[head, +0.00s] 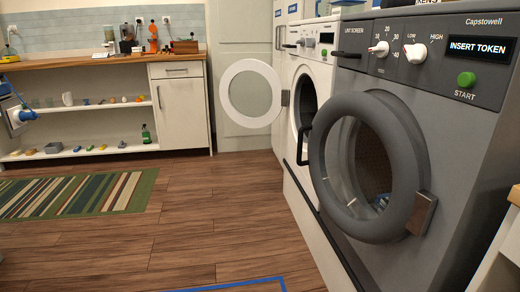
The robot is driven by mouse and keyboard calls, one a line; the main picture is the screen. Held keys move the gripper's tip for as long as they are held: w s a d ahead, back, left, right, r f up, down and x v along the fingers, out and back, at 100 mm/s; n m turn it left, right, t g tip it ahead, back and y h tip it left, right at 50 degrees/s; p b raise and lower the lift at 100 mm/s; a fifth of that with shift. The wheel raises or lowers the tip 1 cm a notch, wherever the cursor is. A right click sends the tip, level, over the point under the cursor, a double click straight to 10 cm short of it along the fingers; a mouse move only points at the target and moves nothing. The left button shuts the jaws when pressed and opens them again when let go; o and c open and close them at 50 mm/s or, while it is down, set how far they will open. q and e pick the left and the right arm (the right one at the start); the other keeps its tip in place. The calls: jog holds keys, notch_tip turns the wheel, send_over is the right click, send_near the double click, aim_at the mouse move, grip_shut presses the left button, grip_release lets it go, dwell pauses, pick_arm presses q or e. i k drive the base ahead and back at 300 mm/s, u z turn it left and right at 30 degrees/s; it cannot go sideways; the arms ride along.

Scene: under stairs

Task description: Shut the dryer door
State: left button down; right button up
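The grey dryer (456,120) stands at the right, with a dial panel, a green start button and an "INSERT TOKEN" display. Its thick grey ring door (330,205) with a clear window stands ajar, turned out from the front. The door's hinge block (422,213) is at its right side and a dark handle (303,146) is at its left. Something small and bluish shows low behind the glass. I make out neither of my grippers in the head view, and nothing touches the door.
A white washer (318,75) stands beyond the dryer, its round door (251,93) swung wide open to the left. A striped rug (80,194) lies at left. A blue-and-white object (20,114) is cut by the left edge. Wooden floor (200,225) before the machines is clear.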

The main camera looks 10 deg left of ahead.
aim_at(408, 207)
jog(key=i, duration=0.9)
jog(key=z, duration=0.55)
